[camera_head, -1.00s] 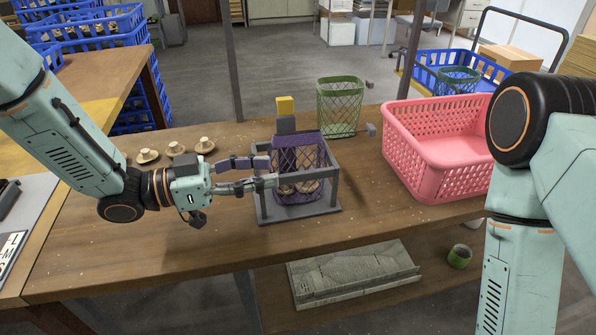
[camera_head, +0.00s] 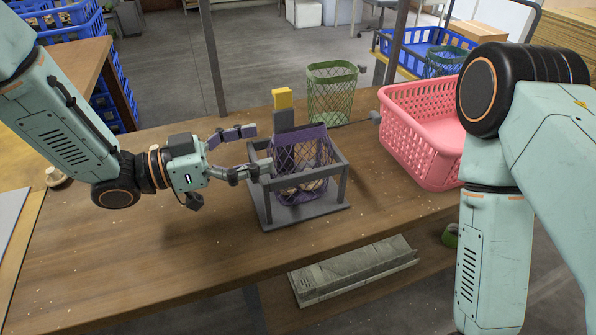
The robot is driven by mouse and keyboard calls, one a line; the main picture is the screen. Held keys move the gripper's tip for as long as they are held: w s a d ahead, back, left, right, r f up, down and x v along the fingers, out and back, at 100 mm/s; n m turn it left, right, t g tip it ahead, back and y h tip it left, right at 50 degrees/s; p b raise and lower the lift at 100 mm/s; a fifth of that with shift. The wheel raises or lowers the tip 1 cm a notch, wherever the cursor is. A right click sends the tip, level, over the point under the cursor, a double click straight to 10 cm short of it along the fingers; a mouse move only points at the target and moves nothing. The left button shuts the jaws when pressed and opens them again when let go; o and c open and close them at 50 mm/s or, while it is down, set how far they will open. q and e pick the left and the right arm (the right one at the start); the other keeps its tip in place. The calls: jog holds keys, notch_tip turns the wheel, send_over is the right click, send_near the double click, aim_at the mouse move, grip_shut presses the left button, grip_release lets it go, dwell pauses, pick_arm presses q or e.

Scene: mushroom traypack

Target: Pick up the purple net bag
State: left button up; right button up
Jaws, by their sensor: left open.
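The purple net bag (camera_head: 301,151) stands upright inside a grey frame stand (camera_head: 342,186) on the wooden table. Pale mushrooms show through the lower part of its mesh. My left gripper (camera_head: 261,150) is at the left side of the stand, fingers pointing right toward the bag. Its two fingers are spread apart with nothing between them. The lower fingertip is close to the stand's left rim; I cannot tell if it touches. My right arm shows at the right, but its gripper is out of view.
A green net basket (camera_head: 331,94) stands behind the bag, and a yellow block (camera_head: 283,98) sits on a grey post at the stand. A pink crate (camera_head: 423,135) is to the right. A mushroom (camera_head: 57,177) lies far left. The table front (camera_head: 180,255) is clear.

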aim_at(300, 162)
pick_arm(q)
jog(key=b+x, duration=0.1)
jog(key=x, duration=0.3)
jog(key=shift+d, duration=0.2)
jog(key=shift+d+r, duration=0.2)
jog(key=shift+d, duration=0.1)
jog(key=shift+c, duration=0.3)
jog(key=shift+c, duration=0.7)
jog(key=c, duration=0.9)
